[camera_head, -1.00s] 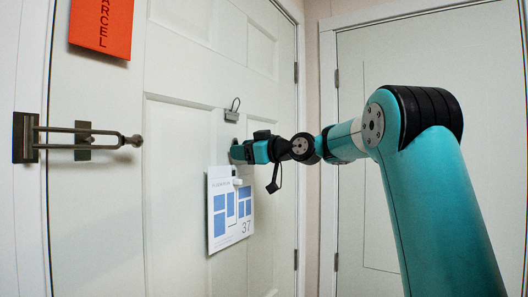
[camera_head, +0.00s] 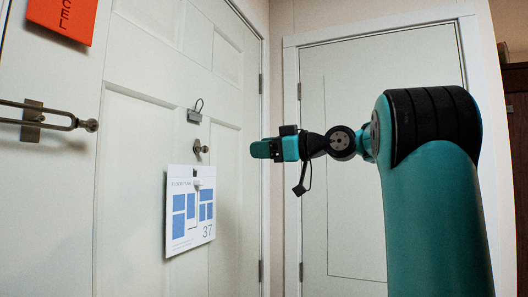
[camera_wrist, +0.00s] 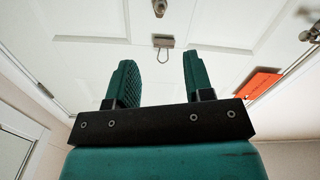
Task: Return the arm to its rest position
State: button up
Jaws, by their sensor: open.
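My gripper (camera_head: 262,150) is held out in front of the white panelled door (camera_head: 135,150), apart from it, at the right of the door's handle area. In the wrist view my gripper (camera_wrist: 156,80) shows two teal fingers spread wide with nothing between them. My teal arm reaches in from the lower right in the head view. A white sheet with blue blocks and the number 37 (camera_head: 190,208) hangs on the door, left of and below the gripper. A small door knob (camera_head: 201,149) sits just above the sheet.
A swing-bar latch (camera_head: 45,115) sticks out from the door at the left. An orange sign (camera_head: 64,16) is above it. A small grey box with a wire loop (camera_head: 194,116) is above the knob. A second white door (camera_head: 380,90) stands behind my arm.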

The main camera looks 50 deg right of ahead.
jog(key=shift+a, duration=0.1)
dwell(0.4)
jog(key=a+f+m+g+y, duration=0.1)
jog(key=a+f+g, duration=0.3)
jog(key=a+f, duration=0.65)
jog(key=a+f+g, duration=0.5)
jog(key=a+f, duration=0.2)
jog(key=a, duration=0.7)
jog(key=s+a+f+g+h, duration=0.1)
jog(key=s+a+f+g, duration=0.3)
jog(key=s+f, duration=0.4)
jog(key=s+a+f+g+h, duration=0.2)
jog(key=s+a+f+g, duration=0.2)
jog(key=s+f, duration=0.5)
jog(key=s, duration=0.3)
jog(key=shift+s+n, duration=0.25)
jog(key=shift+n, duration=0.15)
